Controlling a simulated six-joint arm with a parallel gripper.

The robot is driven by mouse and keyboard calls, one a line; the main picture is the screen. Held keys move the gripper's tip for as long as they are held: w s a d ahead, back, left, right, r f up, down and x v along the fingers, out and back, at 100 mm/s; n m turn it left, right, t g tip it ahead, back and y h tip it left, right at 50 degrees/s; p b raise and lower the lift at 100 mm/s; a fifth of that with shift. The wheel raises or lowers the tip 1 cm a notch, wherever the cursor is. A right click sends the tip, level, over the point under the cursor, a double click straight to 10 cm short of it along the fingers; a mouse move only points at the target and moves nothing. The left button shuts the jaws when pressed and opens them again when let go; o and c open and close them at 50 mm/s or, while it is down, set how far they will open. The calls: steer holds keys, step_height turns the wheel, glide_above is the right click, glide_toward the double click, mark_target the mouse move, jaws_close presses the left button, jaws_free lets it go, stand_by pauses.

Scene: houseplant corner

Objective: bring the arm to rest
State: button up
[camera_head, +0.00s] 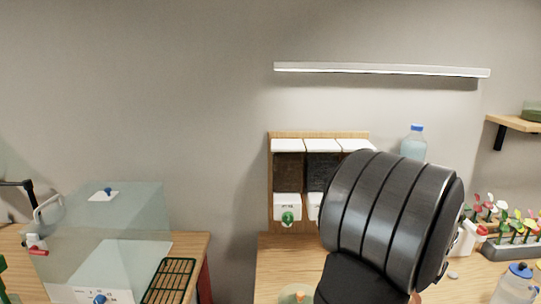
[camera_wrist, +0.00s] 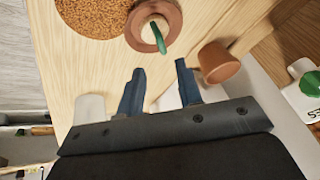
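My gripper (camera_wrist: 159,72) shows in the wrist view with its two dark blue fingers apart and nothing seen held between them. It is above a light wooden table (camera_wrist: 80,62). In the camera_head view a large dark link of my arm fills the lower right centre, and my gripper is hidden there. A terracotta pot (camera_wrist: 218,63) lies or leans just right of the fingertips. A round brown pot (camera_wrist: 134,30) with a pale middle and a green stick-like part is beyond the fingertips. I cannot tell how far below the fingers these things are.
A round patch of brown grains (camera_wrist: 90,14) is at the wrist view's top left. In the camera_head view, a clear box (camera_head: 120,225) and green rack (camera_head: 168,281) are at left, dispensers (camera_head: 288,205) and a bottle (camera_head: 413,143) behind my arm, and a flower planter (camera_head: 512,249) at right.

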steer(key=x, duration=1)
steer(key=shift+f, duration=0.1)
step_height(320, 180, up, 4)
steer(key=shift+r, duration=0.15)
steer(key=s+d+r, duration=0.4)
steer(key=s+r, duration=0.3)
steer(key=s, duration=0.4)
steer(key=s+d+f+m+g+h, duration=0.1)
steer(key=s+d+m, duration=0.4)
steer(key=d, duration=0.2)
steer(key=s+d+m+g+h, duration=0.2)
steer(key=s+d+m, duration=0.3)
steer(key=d, duration=0.3)
steer(key=shift+w+a+f, duration=0.2)
steer(key=shift+w+f, duration=0.95)
steer(key=shift+w, duration=0.7)
steer(key=shift+w+a+f, duration=0.2)
steer(key=shift+w+f, duration=0.95)
steer(key=shift+w, duration=0.75)
steer(key=shift+w+a+f, duration=0.2)
steer(key=shift+w+f, duration=0.95)
steer(key=shift+w, duration=0.7)
steer(key=shift+s+r, duration=0.1)
steer(key=shift+s, duration=0.05)
